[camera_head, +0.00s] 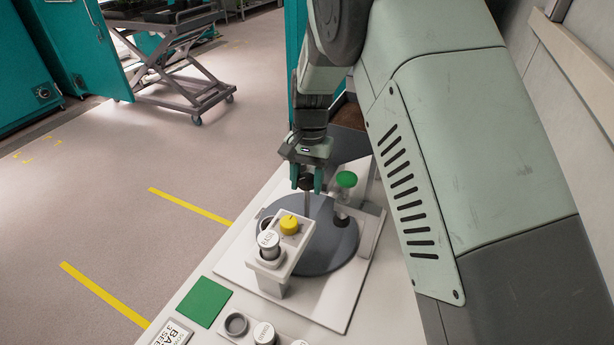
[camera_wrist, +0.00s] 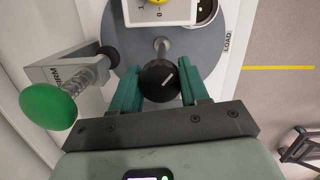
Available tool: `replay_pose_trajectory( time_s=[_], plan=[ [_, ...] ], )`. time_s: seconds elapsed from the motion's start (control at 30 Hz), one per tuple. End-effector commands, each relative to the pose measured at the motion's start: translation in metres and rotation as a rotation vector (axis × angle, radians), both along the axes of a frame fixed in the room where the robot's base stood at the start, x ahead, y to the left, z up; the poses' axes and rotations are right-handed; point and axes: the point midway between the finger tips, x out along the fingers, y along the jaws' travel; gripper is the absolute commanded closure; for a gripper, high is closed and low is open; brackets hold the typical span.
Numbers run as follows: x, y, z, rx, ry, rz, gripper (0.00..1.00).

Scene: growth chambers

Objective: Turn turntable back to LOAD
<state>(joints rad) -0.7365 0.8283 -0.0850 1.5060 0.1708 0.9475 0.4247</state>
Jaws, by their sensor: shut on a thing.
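The grey round turntable (camera_head: 332,252) lies on a white base plate. A black knob (camera_wrist: 158,84) on a metal post stands at the turntable's edge. My gripper (camera_head: 307,182) has its teal fingers on both sides of this knob and is shut on it. In the wrist view my gripper (camera_wrist: 160,76) holds the knob centrally. The word LOAD (camera_wrist: 228,42) is printed on the white plate at the right of the disc. The turntable's pointer, if any, cannot be made out.
A green button (camera_wrist: 48,107) on a spring and grey bracket stands left of my fingers; it also shows in the head view (camera_head: 346,179). A white block with a yellow knob (camera_head: 289,224) and a white-capped vial (camera_head: 268,241) overhangs the disc. A green square (camera_head: 205,301) lies in front.

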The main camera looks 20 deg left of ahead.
Motion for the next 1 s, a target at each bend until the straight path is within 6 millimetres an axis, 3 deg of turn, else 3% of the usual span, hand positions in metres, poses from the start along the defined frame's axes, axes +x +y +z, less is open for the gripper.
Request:
replay_pose_trajectory(
  time_s=[0.2,0.57,0.83,1.0],
  plan=[
    [0.0004,0.0008,0.0005,0.003,-0.003,-0.325,0.72],
    [0.0007,0.0016,0.0009,0.004,-0.004,-0.394,0.72],
    [0.0004,0.0018,0.0011,0.006,-0.004,-0.789,0.72],
    [0.0011,0.0018,0.0011,0.006,-0.003,-0.882,0.72]
  ],
)
